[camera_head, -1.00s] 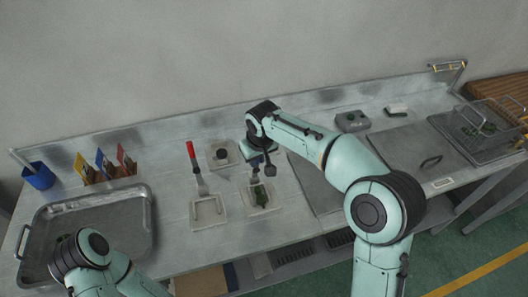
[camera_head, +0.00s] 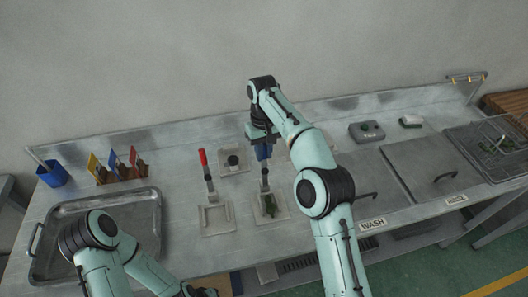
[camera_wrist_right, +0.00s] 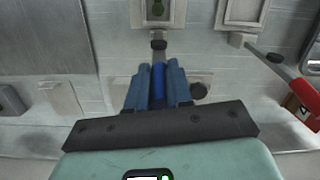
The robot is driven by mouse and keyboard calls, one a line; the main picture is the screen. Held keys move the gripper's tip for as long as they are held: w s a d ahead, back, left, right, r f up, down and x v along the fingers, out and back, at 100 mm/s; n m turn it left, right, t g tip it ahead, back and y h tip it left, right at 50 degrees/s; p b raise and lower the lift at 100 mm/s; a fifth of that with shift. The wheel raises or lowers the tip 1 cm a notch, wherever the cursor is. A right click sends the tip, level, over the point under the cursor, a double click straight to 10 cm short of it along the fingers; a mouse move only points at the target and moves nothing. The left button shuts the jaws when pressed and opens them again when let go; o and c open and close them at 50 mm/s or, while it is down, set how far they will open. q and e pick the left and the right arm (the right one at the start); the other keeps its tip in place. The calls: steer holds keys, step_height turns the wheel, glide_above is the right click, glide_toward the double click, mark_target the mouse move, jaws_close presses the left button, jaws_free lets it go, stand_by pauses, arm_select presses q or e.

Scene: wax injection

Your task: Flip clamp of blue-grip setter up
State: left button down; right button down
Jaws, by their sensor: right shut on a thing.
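The blue-grip setter (camera_head: 265,181) stands at the middle of the bench, with a square base plate and a green piece (camera_head: 269,206) on it. Its metal arm rises from the plate's back edge. My right gripper (camera_head: 264,152) is shut on the blue grip, which also shows between the fingers in the right wrist view (camera_wrist_right: 158,84). The grip looks raised, but its exact tilt is unclear. My left arm is at the lower left; its gripper does not show clearly.
The red-grip setter (camera_head: 203,158) stands close on the left, its handle raised. A small plate with a dark round piece (camera_head: 232,161) lies behind. A metal tray (camera_head: 150,194) is at left, a grey box (camera_head: 366,131) at right.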

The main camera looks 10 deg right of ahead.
steer(key=shift+w+f+g, duration=0.2)
steer(key=shift+g, duration=0.1)
stand_by(0.5)
steer(key=c, duration=1.2)
jaws_free()
steer(key=shift+o, duration=0.8)
steer(key=shift+w, duration=0.15)
steer(key=shift+r, duration=0.1)
